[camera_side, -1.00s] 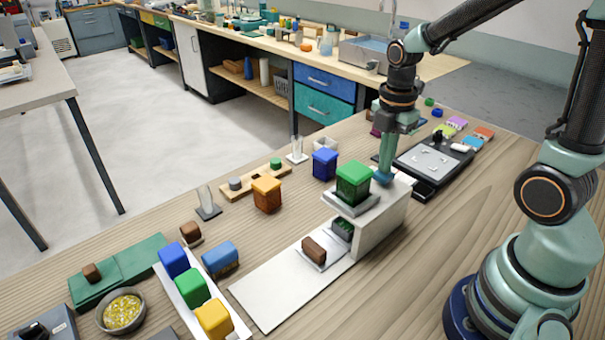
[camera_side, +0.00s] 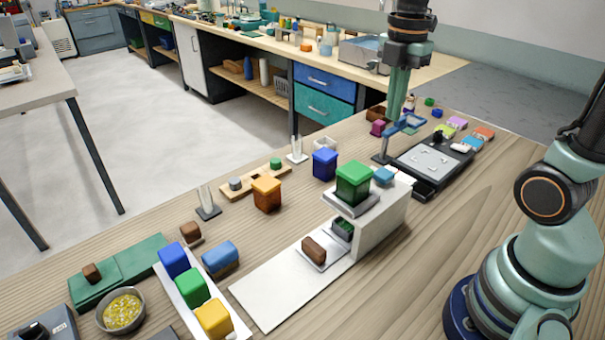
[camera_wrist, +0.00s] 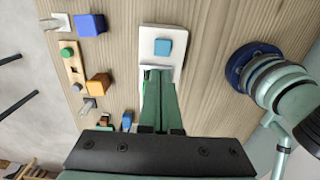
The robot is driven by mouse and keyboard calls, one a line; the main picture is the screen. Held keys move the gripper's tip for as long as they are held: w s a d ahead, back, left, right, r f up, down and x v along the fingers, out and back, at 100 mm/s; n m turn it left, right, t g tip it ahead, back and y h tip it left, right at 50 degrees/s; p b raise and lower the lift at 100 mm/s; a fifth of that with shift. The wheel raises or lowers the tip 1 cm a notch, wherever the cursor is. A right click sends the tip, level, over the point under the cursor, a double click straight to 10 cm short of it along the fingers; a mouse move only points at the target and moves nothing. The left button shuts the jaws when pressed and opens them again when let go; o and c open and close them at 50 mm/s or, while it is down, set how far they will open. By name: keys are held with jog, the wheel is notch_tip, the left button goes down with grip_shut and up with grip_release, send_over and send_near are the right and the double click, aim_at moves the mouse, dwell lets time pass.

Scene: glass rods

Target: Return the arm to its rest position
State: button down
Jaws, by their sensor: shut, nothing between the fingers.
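In the wrist view the green fingers (camera_wrist: 157,75) also lie side by side, covering part of the white block. The blue square button (camera_side: 384,174) on top of the white block (camera_side: 385,212) is uncovered, and it also shows in the wrist view (camera_wrist: 163,47). A green block (camera_side: 353,183) sits on the raised platform beside it.
A dark tray (camera_side: 432,160) lies beyond the white block, with a stand (camera_side: 386,152) close to my gripper. Blue (camera_side: 325,163) and orange (camera_side: 267,193) blocks stand to the left. Several colored blocks sit front left. The bench's right side is mostly clear.

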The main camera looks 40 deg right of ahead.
dwell(0.4)
jog(key=s+a+m+t, duration=0.3)
jog(key=a+m+t, duration=0.2)
jog(key=m, duration=1.3)
jog(key=shift+s+a+f, duration=0.15)
jog(key=shift+a+f, duration=0.15)
jog(key=shift+a, duration=0.3)
